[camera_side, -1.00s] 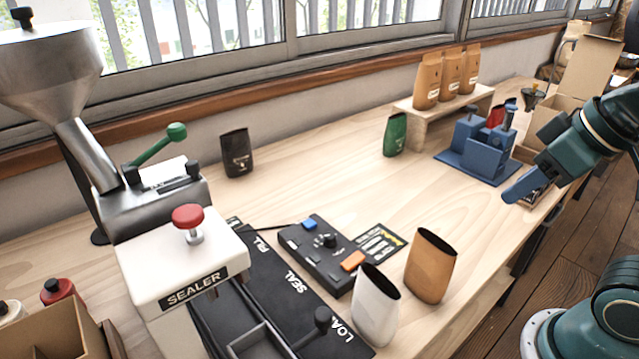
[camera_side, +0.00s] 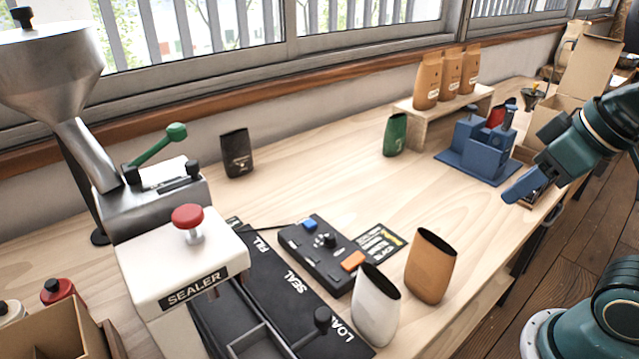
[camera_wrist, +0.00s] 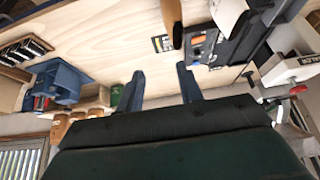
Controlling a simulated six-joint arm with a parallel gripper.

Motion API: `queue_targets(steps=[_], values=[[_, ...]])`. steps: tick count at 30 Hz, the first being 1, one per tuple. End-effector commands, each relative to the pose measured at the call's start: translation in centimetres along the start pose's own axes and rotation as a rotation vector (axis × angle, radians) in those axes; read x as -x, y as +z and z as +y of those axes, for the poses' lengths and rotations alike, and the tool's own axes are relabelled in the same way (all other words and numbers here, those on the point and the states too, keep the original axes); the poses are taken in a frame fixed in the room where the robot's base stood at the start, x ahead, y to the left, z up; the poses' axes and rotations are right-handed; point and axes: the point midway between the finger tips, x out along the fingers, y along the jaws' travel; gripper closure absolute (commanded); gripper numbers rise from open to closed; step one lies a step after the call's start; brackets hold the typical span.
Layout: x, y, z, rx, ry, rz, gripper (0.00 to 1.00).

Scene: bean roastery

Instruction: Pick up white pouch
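The white pouch (camera_side: 376,305) stands upright with its top open, at the front of the bench beside the LOAD end of the black mat (camera_side: 262,262). In the wrist view the white pouch (camera_wrist: 228,14) is at the top edge, partly cut off. My gripper (camera_side: 508,197) is at the right in the side view, over the bench's right front edge, well apart from the pouch. In the wrist view my gripper (camera_wrist: 160,80) has its two blue fingers spread with nothing between them.
A tan pouch (camera_side: 431,266) stands just right of the white one. A control box (camera_side: 322,252) and the sealer (camera_side: 180,262) are to its left. A black pouch (camera_side: 237,153), green pouch (camera_side: 395,134) and blue fixture (camera_side: 478,150) stand farther back. The bench middle is clear.

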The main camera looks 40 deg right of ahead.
Motion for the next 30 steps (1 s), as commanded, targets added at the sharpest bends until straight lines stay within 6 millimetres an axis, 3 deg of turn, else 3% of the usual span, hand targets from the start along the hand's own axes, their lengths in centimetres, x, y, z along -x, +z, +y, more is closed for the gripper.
queue_targets(steps=[2, 12, 23, 30], values=[[0.0, 0.0, 0.0, 0.0, 0.0, 0.0, 0.64], [0.0, 0.0, 0.0, 0.0, 0.0, 0.0, 0.0], [-0.1, -0.1, -0.1, -0.018, -0.004, -0.005, 0.0], [-0.8, -1.0, -1.1, -0.15, -0.03, -0.039, 0.0]])
